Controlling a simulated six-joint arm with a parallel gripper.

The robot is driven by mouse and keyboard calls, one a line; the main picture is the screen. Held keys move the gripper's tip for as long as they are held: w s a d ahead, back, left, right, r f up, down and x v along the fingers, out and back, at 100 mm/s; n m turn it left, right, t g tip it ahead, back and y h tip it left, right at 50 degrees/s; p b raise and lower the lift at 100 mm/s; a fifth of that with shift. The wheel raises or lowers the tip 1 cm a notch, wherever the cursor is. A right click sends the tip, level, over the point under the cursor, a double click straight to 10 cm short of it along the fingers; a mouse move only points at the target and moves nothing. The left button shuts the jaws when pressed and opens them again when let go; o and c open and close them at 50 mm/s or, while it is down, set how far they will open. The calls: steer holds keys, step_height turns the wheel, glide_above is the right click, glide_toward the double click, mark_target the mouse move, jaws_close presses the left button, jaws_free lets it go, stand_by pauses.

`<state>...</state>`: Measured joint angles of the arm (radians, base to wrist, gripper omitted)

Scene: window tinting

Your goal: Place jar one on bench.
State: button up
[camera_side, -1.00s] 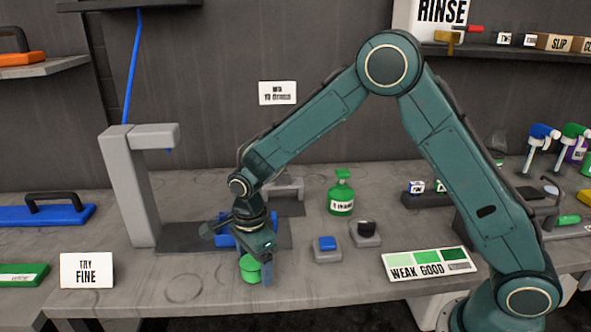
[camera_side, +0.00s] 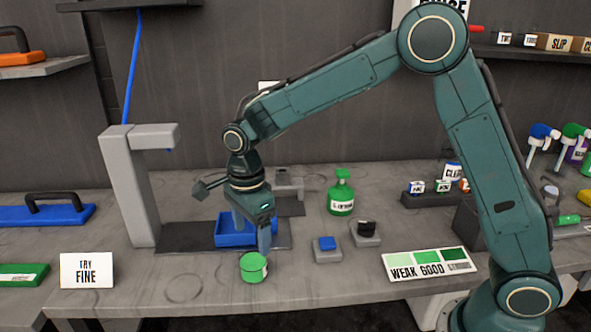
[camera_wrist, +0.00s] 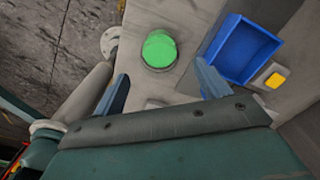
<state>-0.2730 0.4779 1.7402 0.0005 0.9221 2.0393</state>
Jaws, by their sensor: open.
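A green jar (camera_side: 253,268) stands upright on the grey bench (camera_side: 330,285) near its front edge. In the wrist view the jar (camera_wrist: 159,51) shows its green lid from above, ahead of my fingers and between their lines. My gripper (camera_side: 252,236) is open and empty, above and a little behind the jar in the side view. In the wrist view my gripper (camera_wrist: 166,88) has its two blue-grey fingers spread apart, with nothing between them. I cannot read a label on the jar.
A blue tray (camera_side: 225,230) sits on a dark mat behind the jar. A grey post (camera_side: 128,190) stands to its left.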

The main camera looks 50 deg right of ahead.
steer(key=shift+r, duration=1.8)
steer(key=shift+s+d+r+n, duration=0.25)
steer(key=shift+s+r+n, duration=0.05)
steer(key=shift+r, duration=0.2)
steer(key=s+d+r+n+t, duration=0.3)
steer(key=s+d+r+n, duration=0.6)
steer(key=s, duration=0.3)
steer(key=s+d+n+t, duration=0.2)
steer(key=s+d+n, duration=0.1)
steer(key=s+n, duration=0.7)
steer(key=shift+s+n+t, duration=0.3)
steer(key=shift+s, duration=1.75)
steer(key=shift+r, duration=0.1)
